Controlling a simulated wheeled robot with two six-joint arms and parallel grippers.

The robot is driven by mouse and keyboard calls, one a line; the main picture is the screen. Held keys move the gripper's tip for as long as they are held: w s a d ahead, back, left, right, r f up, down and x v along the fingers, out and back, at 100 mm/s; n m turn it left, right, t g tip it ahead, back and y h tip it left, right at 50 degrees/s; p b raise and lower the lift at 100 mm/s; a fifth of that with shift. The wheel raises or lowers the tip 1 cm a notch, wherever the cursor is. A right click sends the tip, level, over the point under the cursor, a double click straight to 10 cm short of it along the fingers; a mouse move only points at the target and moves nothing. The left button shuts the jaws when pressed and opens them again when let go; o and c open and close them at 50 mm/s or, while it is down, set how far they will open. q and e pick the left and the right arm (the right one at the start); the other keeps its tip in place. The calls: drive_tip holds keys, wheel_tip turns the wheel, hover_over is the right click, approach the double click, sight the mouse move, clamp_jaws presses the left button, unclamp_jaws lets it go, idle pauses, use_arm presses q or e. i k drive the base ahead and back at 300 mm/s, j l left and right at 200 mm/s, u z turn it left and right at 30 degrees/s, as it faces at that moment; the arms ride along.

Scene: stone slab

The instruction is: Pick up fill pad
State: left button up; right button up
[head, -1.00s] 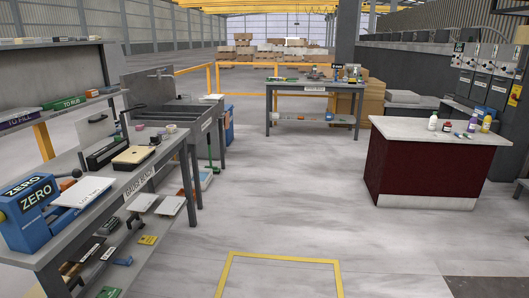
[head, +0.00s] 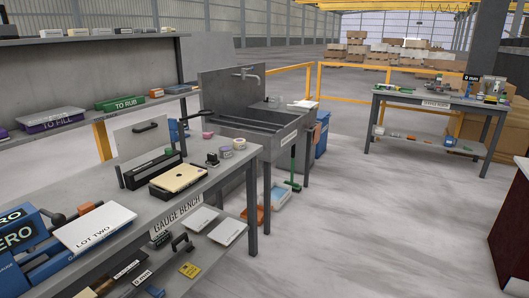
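I cannot make out for certain which object is the fill pad. A purple tray marked TO FILL (head: 52,122) sits on the wall shelf at the left, with a pale slab-like piece on top. A green block marked TO RUB (head: 121,103) is on the same shelf, to its right. On the gauge bench (head: 192,196) below lies a flat cream plate (head: 180,178) on a dark base. Neither of my grippers is in view.
A white LOT TWO board (head: 95,226) rests by a blue ZERO device (head: 18,236) at the bench's near end. A sink (head: 262,128) stands beyond the bench. A second table (head: 437,103) is at the back right. The floor (head: 370,220) between is clear.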

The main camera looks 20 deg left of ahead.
sight(213, 161)
drive_tip(key=i+u, duration=0.45)
drive_tip(key=i+l+u, duration=0.15)
drive_tip(key=u, duration=0.3)
drive_tip(key=i+l+u, duration=0.6)
drive_tip(key=u, duration=0.25)
